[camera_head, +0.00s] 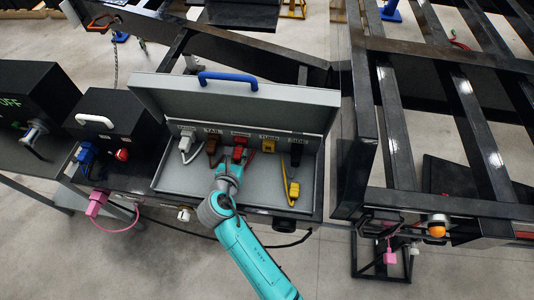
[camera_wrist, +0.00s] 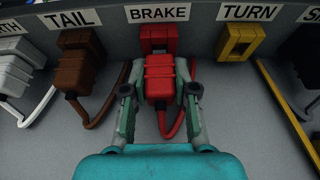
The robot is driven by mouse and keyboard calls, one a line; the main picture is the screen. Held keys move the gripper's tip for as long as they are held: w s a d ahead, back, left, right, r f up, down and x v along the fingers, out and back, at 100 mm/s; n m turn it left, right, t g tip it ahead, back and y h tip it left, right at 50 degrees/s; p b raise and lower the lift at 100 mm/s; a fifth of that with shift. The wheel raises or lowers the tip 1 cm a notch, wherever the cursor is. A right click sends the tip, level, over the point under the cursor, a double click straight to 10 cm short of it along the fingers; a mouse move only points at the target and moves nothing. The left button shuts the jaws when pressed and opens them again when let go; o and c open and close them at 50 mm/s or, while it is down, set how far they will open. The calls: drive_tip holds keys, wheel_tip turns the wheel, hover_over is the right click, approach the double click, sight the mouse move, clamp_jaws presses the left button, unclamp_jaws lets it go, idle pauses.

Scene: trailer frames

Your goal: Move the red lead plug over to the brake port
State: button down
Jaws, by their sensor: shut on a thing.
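The red lead plug (camera_wrist: 160,77) sits between the two fingers of my gripper (camera_wrist: 160,90), which is shut on it. Its red lead loops down and behind the right finger. The red brake port (camera_wrist: 158,38) is on the panel under the BRAKE label, directly ahead of the plug and lined up with it. I cannot tell whether the plug's front touches or enters the port. In the head view my gripper (camera_head: 232,170) reaches into the open grey box, with the red port (camera_head: 239,141) just beyond it.
A brown plug (camera_wrist: 78,65) is at the TAIL port on the left, with a white plug (camera_wrist: 15,72) beyond. The yellow TURN port (camera_wrist: 239,42) is empty; a yellow plug (camera_head: 293,192) lies in the box (camera_head: 262,192). The raised lid (camera_head: 280,98) stands behind the panel.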

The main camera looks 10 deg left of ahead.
drive_tip(key=shift+w, duration=0.6)
idle(0.6)
drive_tip(key=c, duration=0.8)
unclamp_jaws()
drive_tip(key=v, duration=1.2)
drive_tip(key=shift+s, duration=0.1)
